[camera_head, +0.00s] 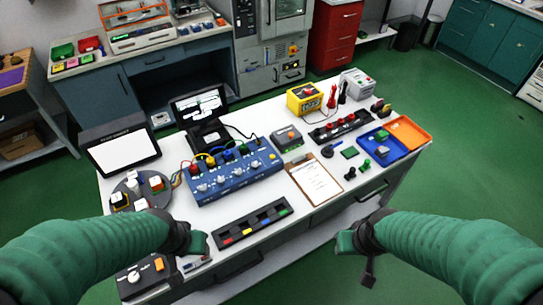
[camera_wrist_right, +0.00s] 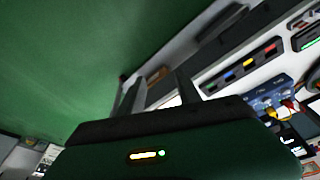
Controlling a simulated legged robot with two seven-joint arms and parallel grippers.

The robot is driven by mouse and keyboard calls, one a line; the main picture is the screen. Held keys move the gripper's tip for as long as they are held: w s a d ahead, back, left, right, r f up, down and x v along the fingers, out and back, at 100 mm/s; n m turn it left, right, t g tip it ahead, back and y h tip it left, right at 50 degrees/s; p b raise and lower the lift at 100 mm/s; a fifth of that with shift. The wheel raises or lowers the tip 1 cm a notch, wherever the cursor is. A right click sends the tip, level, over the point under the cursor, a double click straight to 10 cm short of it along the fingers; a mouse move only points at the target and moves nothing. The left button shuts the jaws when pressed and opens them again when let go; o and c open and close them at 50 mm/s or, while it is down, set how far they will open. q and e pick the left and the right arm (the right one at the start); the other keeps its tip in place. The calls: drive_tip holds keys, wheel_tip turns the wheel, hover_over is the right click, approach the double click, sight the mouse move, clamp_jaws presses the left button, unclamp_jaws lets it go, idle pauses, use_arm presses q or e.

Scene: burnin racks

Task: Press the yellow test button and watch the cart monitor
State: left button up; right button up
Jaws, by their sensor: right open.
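A blue test panel (camera_head: 233,178) with knobs and coloured plugs stands on the white cart. A small yellow button (camera_head: 271,156) shows at its right end. A monitor with a blank white screen (camera_head: 123,152) stands at the cart's left; a second, smaller monitor (camera_head: 199,106) with dark markings on its screen stands behind the panel. My left gripper (camera_head: 197,250) is over the cart's front left, its fingers too small to judge. My right gripper (camera_head: 345,243) is in front of the cart, apart from the panel. In the right wrist view its fingers (camera_wrist_right: 155,92) are apart and empty.
A black strip with coloured blocks (camera_head: 250,224) lies near the front edge. A clipboard (camera_head: 315,182), a grey box with an orange button (camera_head: 287,138), a yellow meter (camera_head: 305,99) and blue and orange trays (camera_head: 410,132) fill the right. Green floor (camera_head: 465,170) is free beyond.

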drive_tip(key=shift+s, duration=0.2)
drive_tip(key=c, duration=0.5)
drive_tip(key=shift+w+d, duration=0.1)
drive_tip(key=shift+d, duration=0.05)
drive_tip(key=shift+c, duration=1.1)
drive_tip(key=shift+w+d+f, duration=0.1)
drive_tip(key=shift+w+d, duration=0.05)
clamp_jaws()
drive_tip(key=shift+a, duration=0.2)
drive_tip(key=shift+d, duration=0.15)
